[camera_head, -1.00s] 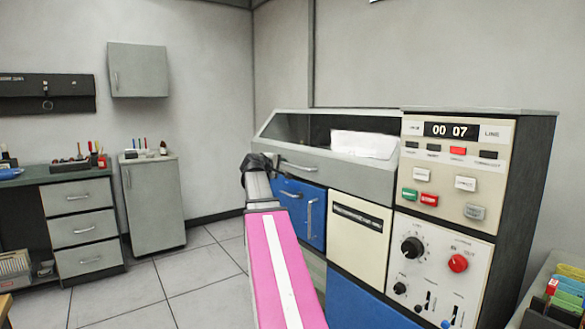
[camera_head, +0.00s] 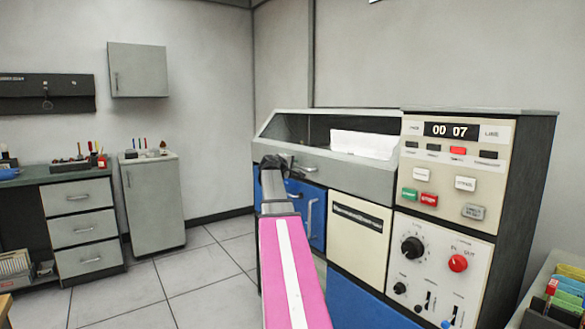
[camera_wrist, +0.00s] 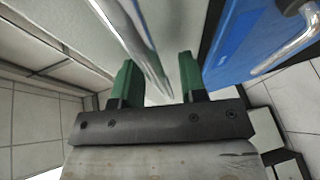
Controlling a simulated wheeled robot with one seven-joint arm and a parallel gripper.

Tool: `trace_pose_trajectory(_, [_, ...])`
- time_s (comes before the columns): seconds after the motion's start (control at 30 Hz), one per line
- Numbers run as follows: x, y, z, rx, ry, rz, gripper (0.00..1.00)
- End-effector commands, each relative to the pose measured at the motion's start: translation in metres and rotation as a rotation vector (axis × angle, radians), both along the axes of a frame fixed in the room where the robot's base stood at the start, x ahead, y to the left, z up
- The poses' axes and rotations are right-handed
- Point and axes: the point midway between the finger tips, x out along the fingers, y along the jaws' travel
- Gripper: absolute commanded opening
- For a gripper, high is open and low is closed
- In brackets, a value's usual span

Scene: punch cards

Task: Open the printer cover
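The printer (camera_head: 345,172) stands right of centre in the head view, with a grey cover front and a silver handle (camera_head: 305,168) along it. A white sheet (camera_head: 363,144) shows in its top opening. My gripper (camera_head: 272,165) is at the left end of that handle and partly hides it. In the wrist view my gripper (camera_wrist: 157,62) has its two green fingers apart, with a shiny metal bar (camera_wrist: 135,40) running down into the gap between them. The bar appears to be the cover handle. I cannot see either finger touching it.
Blue doors (camera_head: 316,215) with a handle are below the cover; a blue panel (camera_wrist: 240,40) is close to the right finger in the wrist view. A control panel (camera_head: 450,180) stands at right. A grey cabinet (camera_head: 153,205) and drawers are at left, with open tiled floor between.

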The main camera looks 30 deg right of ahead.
Motion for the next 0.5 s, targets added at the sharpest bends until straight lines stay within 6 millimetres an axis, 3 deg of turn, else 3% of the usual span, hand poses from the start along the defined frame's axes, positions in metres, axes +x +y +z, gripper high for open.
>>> trace_pose_trajectory(0.03, [-0.0001, 0.0001, -0.0001, 0.0, 0.0, 0.0, 0.39])
trace_pose_trajectory(0.13, [-0.0001, 0.0001, -0.0001, 0.0, 0.0, 0.0, 0.06])
trace_pose_trajectory(0.17, [-0.0001, 0.0002, -0.0001, 0.0, 0.0, 0.0, 0.0])
trace_pose_trajectory(0.5, [0.0003, 0.0031, 0.0063, 0.011, 0.0, 0.0, 0.0])
